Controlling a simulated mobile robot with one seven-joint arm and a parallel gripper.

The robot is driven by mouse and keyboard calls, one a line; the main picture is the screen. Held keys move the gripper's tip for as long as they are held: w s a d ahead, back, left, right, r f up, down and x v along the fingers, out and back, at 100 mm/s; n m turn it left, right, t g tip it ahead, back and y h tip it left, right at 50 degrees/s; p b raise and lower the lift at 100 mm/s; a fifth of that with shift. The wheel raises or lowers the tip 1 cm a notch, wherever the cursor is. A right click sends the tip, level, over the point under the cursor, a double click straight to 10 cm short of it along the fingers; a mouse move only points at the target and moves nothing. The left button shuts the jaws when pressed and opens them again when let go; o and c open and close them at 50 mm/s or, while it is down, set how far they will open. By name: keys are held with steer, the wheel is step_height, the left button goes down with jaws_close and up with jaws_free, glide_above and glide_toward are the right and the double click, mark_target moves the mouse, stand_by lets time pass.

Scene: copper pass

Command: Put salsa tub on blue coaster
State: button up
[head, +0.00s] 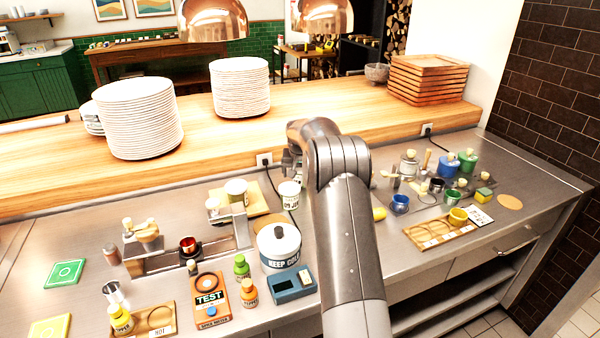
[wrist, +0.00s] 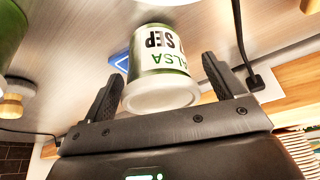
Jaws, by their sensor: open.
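The fingers are spread, with a visible gap on the tub's right side. A blue patch with a pale line, likely the blue coaster (wrist: 120,59), shows partly behind the tub. I cannot tell whether the tub touches it.
A large white pot (head: 280,249) stands close in front. Another tub (head: 236,190) stands on a yellowish board to the left. A wall socket and cable (wrist: 254,80) are close to my fingers. Several jars crowd the right side. Green (head: 66,273) and yellow (head: 50,328) coasters lie far left.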

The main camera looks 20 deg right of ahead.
steer(key=shift+r, duration=0.1)
steer(key=s+a+r+n, duration=0.1)
steer(key=s+a+r, duration=0.3)
steer(key=s+r, duration=0.45)
steer(key=s+a+r, duration=0.4)
steer(key=s+r, duration=0.2)
steer(key=r, duration=0.5)
steer(key=s+a+r+n+t+y, duration=0.1)
steer(key=s+a, duration=0.4)
steer(key=s, duration=0.8)
steer(key=s+a+r+n, duration=0.1)
steer(key=s+a, duration=0.4)
steer(key=s, duration=0.7)
steer(key=s+a+f, duration=0.1)
steer(key=s+f, duration=0.2)
steer(key=s, duration=0.3)
steer(key=s+a+f+n, duration=0.1)
steer(key=s+f, duration=0.1)
steer(key=s, duration=0.5)
steer(key=shift+f+y, duration=0.4)
